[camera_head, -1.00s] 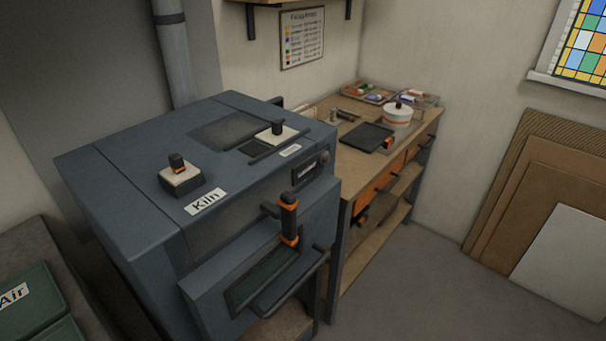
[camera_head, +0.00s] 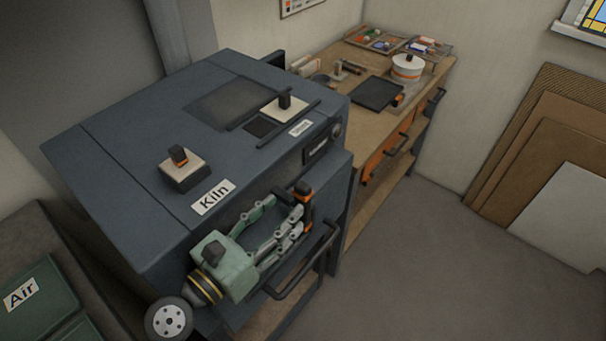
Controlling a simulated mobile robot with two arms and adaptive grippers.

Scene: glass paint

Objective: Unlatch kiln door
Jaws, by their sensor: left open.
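The kiln (camera_head: 140,180) is a large dark blue-grey box with a white "Kiln" label on its top. Its front door (camera_head: 333,190) faces the lower right and looks closed. A black upright latch handle with orange bands (camera_head: 303,208) stands on the door front. A dark bar handle (camera_head: 300,278) sits lower on the door. My left gripper (camera_head: 294,216), green with grey linked fingers, reaches in from the lower left. Its fingers are open at the latch handle, with their tips close to it; whether they touch cannot be told. My right gripper is not in view.
A switch block (camera_head: 182,172) and a slider with a white plate (camera_head: 285,108) are on the kiln top. A wooden workbench (camera_head: 375,125) with trays and a white pot stands behind. Boards (camera_head: 540,160) lean on the right wall. The floor between is clear.

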